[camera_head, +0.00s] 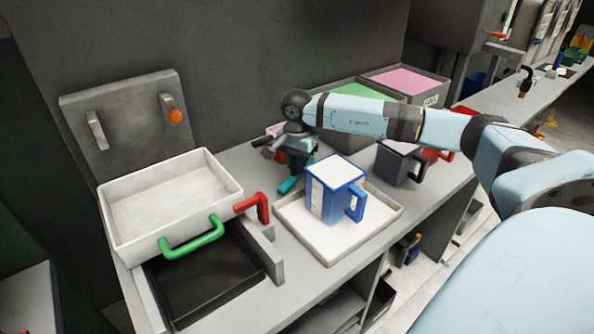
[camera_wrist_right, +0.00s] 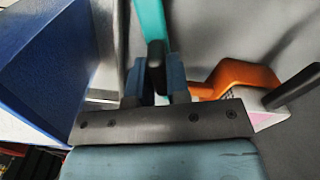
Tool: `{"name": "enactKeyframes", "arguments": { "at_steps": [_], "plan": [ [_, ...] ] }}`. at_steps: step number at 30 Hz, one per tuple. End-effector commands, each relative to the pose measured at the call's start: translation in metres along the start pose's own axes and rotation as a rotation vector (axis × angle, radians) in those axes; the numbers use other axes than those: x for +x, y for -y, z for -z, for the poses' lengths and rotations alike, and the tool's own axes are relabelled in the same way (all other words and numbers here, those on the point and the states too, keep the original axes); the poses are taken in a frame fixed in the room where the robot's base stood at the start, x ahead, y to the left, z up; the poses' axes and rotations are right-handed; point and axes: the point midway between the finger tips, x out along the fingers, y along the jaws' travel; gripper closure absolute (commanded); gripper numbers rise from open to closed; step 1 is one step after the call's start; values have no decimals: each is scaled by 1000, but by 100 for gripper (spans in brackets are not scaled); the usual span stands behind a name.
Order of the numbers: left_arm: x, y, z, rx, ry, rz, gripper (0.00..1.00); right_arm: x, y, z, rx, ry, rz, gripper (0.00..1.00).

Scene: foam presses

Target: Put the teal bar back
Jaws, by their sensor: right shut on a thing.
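The teal bar shows in the head view (camera_head: 289,186) just below my right gripper (camera_head: 293,164), behind the blue container. In the right wrist view the teal bar (camera_wrist_right: 152,22) runs up and away from between the fingers, with a dark piece at its near end. My right gripper (camera_wrist_right: 160,82) is shut on it there. Whether the bar touches the bench or tray cannot be told. My left gripper is not in view.
A blue container with a white top (camera_head: 330,206) stands on a white tray (camera_head: 282,222), close beside the gripper. A white bin (camera_head: 168,198) with a green handle is at left. A dark mug (camera_head: 398,164) stands right. An orange piece (camera_wrist_right: 240,76) lies near the fingers.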

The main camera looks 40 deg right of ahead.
Motion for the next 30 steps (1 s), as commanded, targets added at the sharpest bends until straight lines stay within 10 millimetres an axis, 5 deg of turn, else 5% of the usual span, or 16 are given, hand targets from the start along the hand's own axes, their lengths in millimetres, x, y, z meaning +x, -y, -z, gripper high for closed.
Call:
{"name": "enactKeyframes", "arguments": {
  "at_steps": [4, 16, 17, 20, 30],
  "plan": [
    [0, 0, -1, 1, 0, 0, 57, 23, 0, 0, 1, 0, -2, 100],
    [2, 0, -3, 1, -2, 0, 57, 29, 0, 0, 0, 0, 0, 100],
    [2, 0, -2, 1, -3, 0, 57, 29, 0, 0, 0, 0, 0, 79],
    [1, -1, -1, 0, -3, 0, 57, 28, 0, 0, 0, 0, 0, 58],
    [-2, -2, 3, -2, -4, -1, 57, 22, 0, 0, 0, 0, 0, 58]
  ]
}}
